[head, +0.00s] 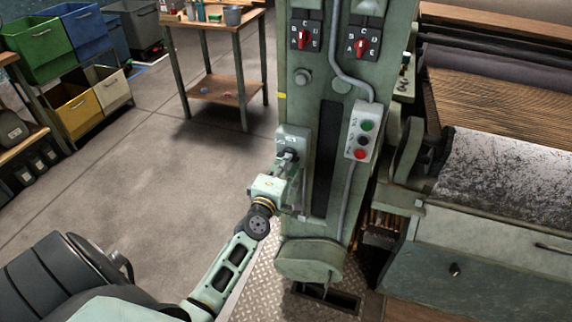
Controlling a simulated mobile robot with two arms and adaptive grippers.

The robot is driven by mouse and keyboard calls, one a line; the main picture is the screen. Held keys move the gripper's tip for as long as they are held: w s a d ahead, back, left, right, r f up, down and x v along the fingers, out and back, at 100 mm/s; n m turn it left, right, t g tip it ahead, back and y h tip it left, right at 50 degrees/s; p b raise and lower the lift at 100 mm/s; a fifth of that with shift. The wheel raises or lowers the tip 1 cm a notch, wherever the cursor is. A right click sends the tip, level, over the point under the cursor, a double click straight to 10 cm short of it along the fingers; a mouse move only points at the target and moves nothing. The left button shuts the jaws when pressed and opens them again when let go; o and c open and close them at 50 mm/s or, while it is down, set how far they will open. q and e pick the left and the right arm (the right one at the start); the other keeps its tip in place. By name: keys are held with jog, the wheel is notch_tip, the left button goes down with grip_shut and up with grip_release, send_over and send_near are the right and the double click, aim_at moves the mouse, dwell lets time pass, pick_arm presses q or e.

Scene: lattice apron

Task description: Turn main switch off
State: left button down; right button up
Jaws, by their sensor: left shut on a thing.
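The main switch (291,153) appears to be the dark rotary knob on a grey-green box (293,133) low on the left face of the green machine column. My left gripper (286,162) reaches up from below and is shut on the switch knob. The fingers cover part of the knob, so its exact angle is hard to tell. My right gripper is not in view.
A button box (361,131) with green, black and red buttons hangs on the column to the right. Two red selector knobs (304,37) (361,43) sit higher up. The floor (160,145) at left is clear.

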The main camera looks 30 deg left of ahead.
pick_arm(q)
jog(key=shift+n, duration=0.4)
jog(key=c, duration=1.8)
grip_release()
jog(key=v, duration=1.2)
jog(key=shift+f, duration=0.1)
